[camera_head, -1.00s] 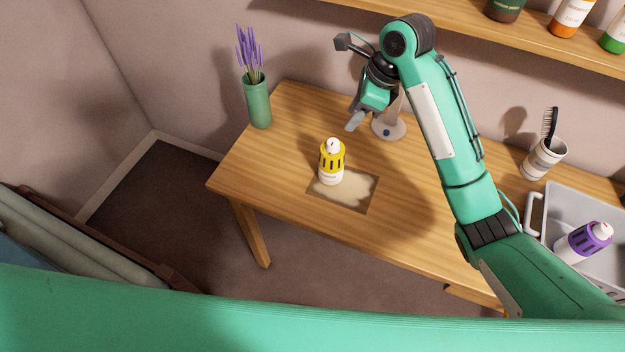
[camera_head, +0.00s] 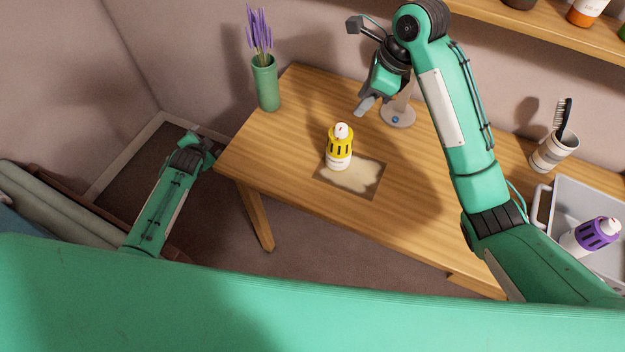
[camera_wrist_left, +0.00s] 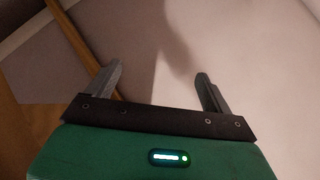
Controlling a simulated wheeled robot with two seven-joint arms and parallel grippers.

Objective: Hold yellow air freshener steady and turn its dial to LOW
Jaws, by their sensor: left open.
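The yellow air freshener (camera_head: 340,149) stands upright on the wooden table, at the back left corner of a small mat. It has a white base and a white top with a small red mark; its dial setting is too small to read. My right gripper (camera_head: 367,104) hangs above the table behind and to the right of the air freshener, apart from it; whether its fingers are open is unclear. My left gripper (camera_head: 208,150) is off the table's left edge, well left of the air freshener. In the left wrist view its fingers (camera_wrist_left: 160,85) are spread with nothing between them.
A green vase (camera_head: 266,84) with purple flowers stands at the table's back left corner. A white stand (camera_head: 398,117) is behind my right gripper.

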